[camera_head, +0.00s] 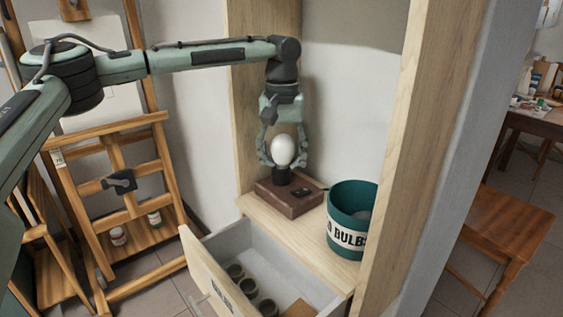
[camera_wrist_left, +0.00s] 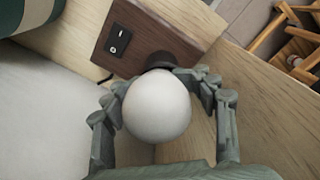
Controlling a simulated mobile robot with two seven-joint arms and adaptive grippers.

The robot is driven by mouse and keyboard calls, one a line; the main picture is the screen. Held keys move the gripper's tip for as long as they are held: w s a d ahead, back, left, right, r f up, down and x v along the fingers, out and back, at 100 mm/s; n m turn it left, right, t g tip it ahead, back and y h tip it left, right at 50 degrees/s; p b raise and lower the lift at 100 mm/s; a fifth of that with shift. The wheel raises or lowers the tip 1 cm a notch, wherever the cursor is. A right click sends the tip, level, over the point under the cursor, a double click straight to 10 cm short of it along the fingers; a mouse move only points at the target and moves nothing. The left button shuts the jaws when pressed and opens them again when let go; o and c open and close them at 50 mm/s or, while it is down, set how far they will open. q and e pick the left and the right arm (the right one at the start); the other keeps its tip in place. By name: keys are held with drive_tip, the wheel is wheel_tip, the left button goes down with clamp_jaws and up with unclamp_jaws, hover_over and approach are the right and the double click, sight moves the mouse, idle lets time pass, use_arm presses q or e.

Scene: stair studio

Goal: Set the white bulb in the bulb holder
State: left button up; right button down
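The white bulb (camera_head: 283,150) is upright between the fingers of my left gripper (camera_head: 282,160). In the left wrist view, the bulb (camera_wrist_left: 157,105) has a fingertip of the gripper (camera_wrist_left: 155,82) against each side. The bulb holder is a black socket (camera_head: 282,176) on a brown wooden base (camera_head: 288,203) with a black switch plate (camera_head: 302,193). The bulb is directly above the socket, its lower end close to the socket's top. Whether its base is inside is hidden. The holder's base (camera_wrist_left: 165,28) also shows in the left wrist view. My right gripper is not in view.
A green bulb bin (camera_head: 347,240) stands on the shelf right of the holder. Below, an open drawer (camera_head: 215,272) holds several dark round cups. Wooden cabinet sides (camera_head: 428,150) flank the shelf. A wooden easel (camera_head: 120,190) stands at left.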

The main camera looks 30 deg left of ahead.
sight(278, 150)
use_arm(q)
drive_tip(key=o, duration=0.3)
drive_tip(key=shift+s+a+f, duration=0.1)
drive_tip(key=shift+a+f, duration=0.05)
drive_tip(key=shift+f, duration=0.4)
drive_tip(key=shift+r, duration=0.1)
drive_tip(key=shift+r, duration=0.2)
wheel_tip(278, 150, up, 11)
drive_tip(key=shift+r, duration=0.55)
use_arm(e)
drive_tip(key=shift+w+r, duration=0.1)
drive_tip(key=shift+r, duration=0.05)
use_arm(q)
wheel_tip(278, 150, down, 12)
drive_tip(key=shift+f, duration=0.1)
wheel_tip(278, 150, up, 4)
drive_tip(key=shift+f, duration=0.25)
drive_tip(key=shift+s+a+r, duration=0.1)
drive_tip(key=shift+s, duration=0.2)
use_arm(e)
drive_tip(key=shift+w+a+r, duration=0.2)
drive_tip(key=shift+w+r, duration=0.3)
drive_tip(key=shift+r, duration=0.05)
